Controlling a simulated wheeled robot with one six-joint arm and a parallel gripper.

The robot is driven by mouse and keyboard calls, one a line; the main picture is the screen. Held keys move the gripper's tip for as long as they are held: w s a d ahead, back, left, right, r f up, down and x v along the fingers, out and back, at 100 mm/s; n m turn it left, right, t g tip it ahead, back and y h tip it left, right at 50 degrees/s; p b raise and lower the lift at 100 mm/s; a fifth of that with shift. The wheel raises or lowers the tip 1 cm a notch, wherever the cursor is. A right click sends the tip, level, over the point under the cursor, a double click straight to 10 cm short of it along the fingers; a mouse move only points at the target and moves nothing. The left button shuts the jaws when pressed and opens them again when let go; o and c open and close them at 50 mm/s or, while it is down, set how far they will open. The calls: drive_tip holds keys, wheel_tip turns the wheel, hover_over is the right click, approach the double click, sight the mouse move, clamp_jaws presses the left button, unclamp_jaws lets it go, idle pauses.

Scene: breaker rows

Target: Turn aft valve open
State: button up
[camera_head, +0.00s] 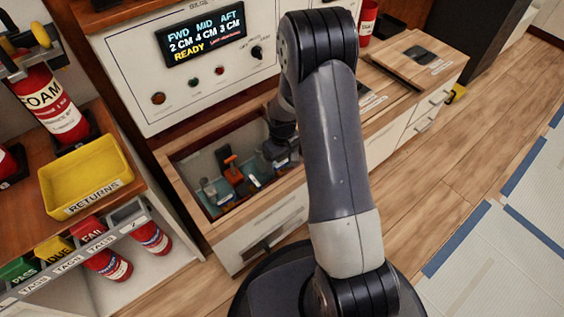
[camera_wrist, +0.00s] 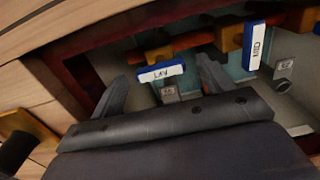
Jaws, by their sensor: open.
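The aft valve's handle (camera_wrist: 161,72), blue with a white face marked AFT, shows upside down in the wrist view. It sits by an orange pipe (camera_wrist: 150,52) in an open recess. My gripper (camera_wrist: 163,68) is open, with one finger on each side of the handle in the picture; I cannot tell whether either touches it. The MID valve handle (camera_wrist: 254,46) stands to the right, on an orange block. In the head view my gripper (camera_head: 282,150) reaches into the recess at its right end and hides part of the valves.
The recess's wooden rim (camera_head: 190,213) surrounds the valves closely. A panel display (camera_head: 203,42) above reads FWD 2 CM, MID 4 CM, AFT 3 CM and READY. A yellow returns tray (camera_head: 85,180) and a foam extinguisher (camera_head: 52,108) are at left.

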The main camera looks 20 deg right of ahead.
drive_tip(key=shift+f, duration=0.25)
drive_tip(key=c, duration=1)
